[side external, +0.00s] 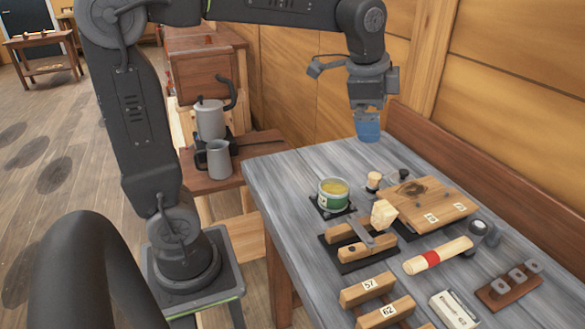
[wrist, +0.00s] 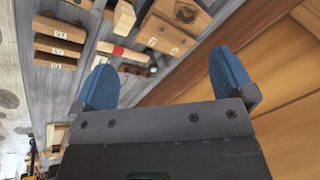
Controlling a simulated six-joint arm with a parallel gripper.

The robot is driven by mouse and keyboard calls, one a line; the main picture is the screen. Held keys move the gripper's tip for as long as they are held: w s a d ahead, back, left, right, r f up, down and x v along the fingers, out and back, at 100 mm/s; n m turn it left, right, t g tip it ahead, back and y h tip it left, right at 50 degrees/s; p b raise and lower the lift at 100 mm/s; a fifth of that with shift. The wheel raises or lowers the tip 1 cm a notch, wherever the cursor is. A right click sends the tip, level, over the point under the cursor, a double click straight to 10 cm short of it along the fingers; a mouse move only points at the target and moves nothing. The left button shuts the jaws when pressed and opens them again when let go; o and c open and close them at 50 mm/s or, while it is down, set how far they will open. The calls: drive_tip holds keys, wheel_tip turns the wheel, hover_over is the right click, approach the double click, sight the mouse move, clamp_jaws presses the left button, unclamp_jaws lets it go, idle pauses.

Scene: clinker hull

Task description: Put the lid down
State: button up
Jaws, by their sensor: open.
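My gripper (side external: 368,126) hangs above the far end of the grey workbench with its blue fingers pointing down. In the wrist view its fingers (wrist: 165,78) are wide apart with nothing between them. An open tin (side external: 333,195) with a green and white label and yellow contents stands on a dark square pad, below and left of the gripper. I cannot make out a lid with certainty. A dark round patch (side external: 411,188) shows on a wooden board (side external: 440,205); whether it is a separate flat thing or a mark is unclear.
Numbered wooden blocks (side external: 368,289), a red-banded wooden handle (side external: 438,256), a pale wedge-like piece (side external: 384,214) and a rack (side external: 510,285) crowd the grey bench (side external: 290,200). A wooden wall stands close behind. The bench's far left corner is clear. A kettle (side external: 210,118) and a jug (side external: 219,160) stand on a side table.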

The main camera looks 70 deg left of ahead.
drive_tip(key=s+d+f+n+t, duration=0.1)
drive_tip(key=s+f+n, duration=0.2)
drive_tip(key=s, duration=0.5)
drive_tip(key=s+d+f+n+t, duration=0.1)
drive_tip(key=s+d+f+n, duration=0.1)
drive_tip(key=s+n, duration=0.3)
drive_tip(key=s+f, duration=0.1)
drive_tip(key=s, duration=0.3)
drive_tip(key=shift+n+h, duration=0.3)
drive_tip(key=shift+h, duration=0.1)
